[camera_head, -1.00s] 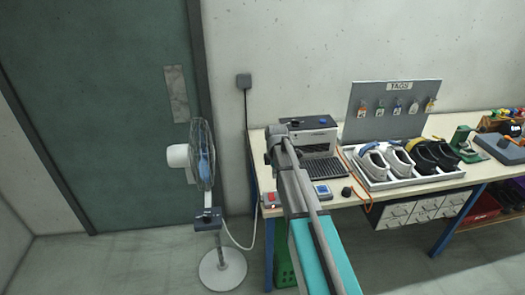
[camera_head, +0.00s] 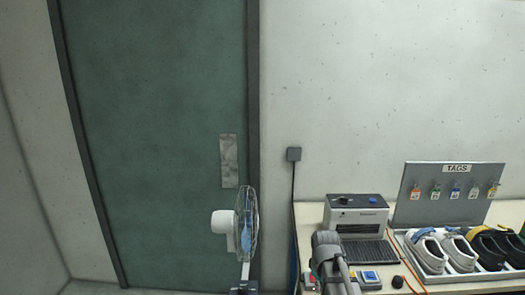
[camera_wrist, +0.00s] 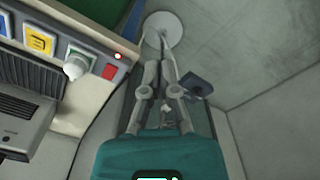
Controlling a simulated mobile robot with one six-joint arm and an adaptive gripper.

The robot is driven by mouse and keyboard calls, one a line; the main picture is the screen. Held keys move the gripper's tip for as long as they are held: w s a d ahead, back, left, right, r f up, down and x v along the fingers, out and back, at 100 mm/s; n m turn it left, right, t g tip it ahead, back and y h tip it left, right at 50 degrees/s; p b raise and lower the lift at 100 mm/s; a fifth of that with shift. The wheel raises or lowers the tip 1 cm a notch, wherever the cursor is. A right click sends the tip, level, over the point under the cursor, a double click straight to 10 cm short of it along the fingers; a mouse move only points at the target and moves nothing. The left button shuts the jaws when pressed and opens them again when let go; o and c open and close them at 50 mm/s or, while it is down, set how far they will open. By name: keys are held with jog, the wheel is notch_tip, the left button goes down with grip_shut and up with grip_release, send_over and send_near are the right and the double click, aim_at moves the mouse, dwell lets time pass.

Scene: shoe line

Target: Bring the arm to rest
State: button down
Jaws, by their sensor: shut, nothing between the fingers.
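My gripper (camera_wrist: 160,68) shows in the wrist view with its two grey fingers close together, shut and empty. Its teal body fills the lower middle of that view. The fingers point toward the floor beside the bench, and nothing is held. In the head view only part of my grey arm (camera_head: 330,262) shows at the bottom edge, in front of the bench; my gripper cannot be made out there.
A standing fan (camera_head: 247,225) is left of the bench; its round base (camera_wrist: 163,28) shows beyond my fingertips. The boxy machine (camera_head: 356,213), shoe tray (camera_head: 433,279) and tag board (camera_head: 410,193) are on the bench.

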jog(key=s+a+m, duration=0.1)
jog(key=s+m, duration=0.6)
jog(key=s, duration=0.3)
jog(key=shift+f+b, duration=0.3)
jog(key=shift+f, duration=0.05)
jog(key=shift+a, duration=0.1)
jog(key=c, duration=1)
grip_release()
jog(key=shift+w, duration=0.3)
jog(key=o, duration=0.4)
jog(key=w, duration=0.3)
jog(key=shift+w+d, duration=0.15)
jog(key=shift+d, duration=0.05)
jog(key=shift+c, duration=0.2)
send_over(314, 282)
jog(key=shift+f+m, duration=0.25)
jog(key=shift+m, duration=0.15)
jog(key=shift+f+b, duration=0.2)
jog(key=shift+b, duration=0.25)
notch_tip(314, 282, down, 13)
jog(key=b, duration=1.3)
jog(key=shift+f, duration=0.2)
